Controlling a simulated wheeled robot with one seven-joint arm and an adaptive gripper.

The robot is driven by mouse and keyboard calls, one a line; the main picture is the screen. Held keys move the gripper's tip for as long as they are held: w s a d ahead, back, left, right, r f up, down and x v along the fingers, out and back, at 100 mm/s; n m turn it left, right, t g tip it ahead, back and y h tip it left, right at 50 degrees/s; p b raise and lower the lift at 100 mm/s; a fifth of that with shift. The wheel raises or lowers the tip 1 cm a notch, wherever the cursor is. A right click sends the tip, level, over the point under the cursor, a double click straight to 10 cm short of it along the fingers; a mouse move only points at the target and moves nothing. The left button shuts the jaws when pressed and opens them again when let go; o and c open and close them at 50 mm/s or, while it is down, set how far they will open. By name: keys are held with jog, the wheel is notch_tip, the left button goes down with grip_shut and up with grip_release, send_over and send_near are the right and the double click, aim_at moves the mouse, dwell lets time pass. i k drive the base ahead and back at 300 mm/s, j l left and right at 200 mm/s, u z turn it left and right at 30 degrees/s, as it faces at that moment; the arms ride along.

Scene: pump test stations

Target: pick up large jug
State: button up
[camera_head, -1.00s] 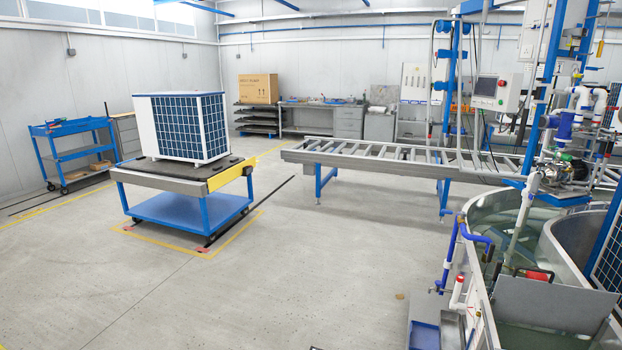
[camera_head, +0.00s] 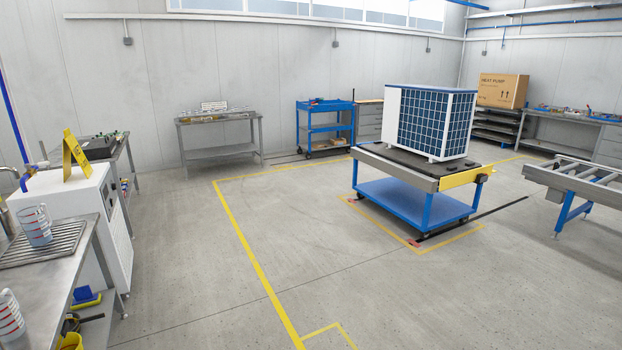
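A clear jug with blue and red markings (camera_head: 37,228) stands on a ribbed metal drain rack (camera_head: 66,243) on the steel counter at the left. A second clear jug with red markings (camera_head: 9,318) is cut off by the left edge, nearer to me on the same counter. I cannot tell which of the two is larger. My gripper is not in view.
The steel counter (camera_head: 50,285) runs along the left edge, with a white cabinet (camera_head: 112,222) and a yellow sign (camera_head: 76,155) beyond it. A blue cart (camera_head: 412,200) carries a heat pump unit (camera_head: 432,122). The floor between is clear.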

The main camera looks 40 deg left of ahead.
aim_at(32, 219)
jog(key=u, duration=2.9)
jog(key=i+l+z, duration=0.65)
jog(key=i+z, duration=0.8)
jog(key=i, duration=0.15)
jog(key=i+u, duration=0.3)
jog(key=i, duration=0.25)
jog(key=i+l+u, duration=0.1)
jog(key=i+u, duration=0.15)
jog(key=i, duration=0.3)
jog(key=i+l+u, duration=0.3)
jog(key=i, duration=0.25)
jog(key=i+u, duration=0.45)
jog(key=i+l+u, duration=0.1)
jog(key=i+u, duration=0.15)
jog(key=u, duration=0.2)
jog(key=i+l+u, duration=0.2)
jog(key=i+u, duration=0.2)
jog(key=k, duration=0.05)
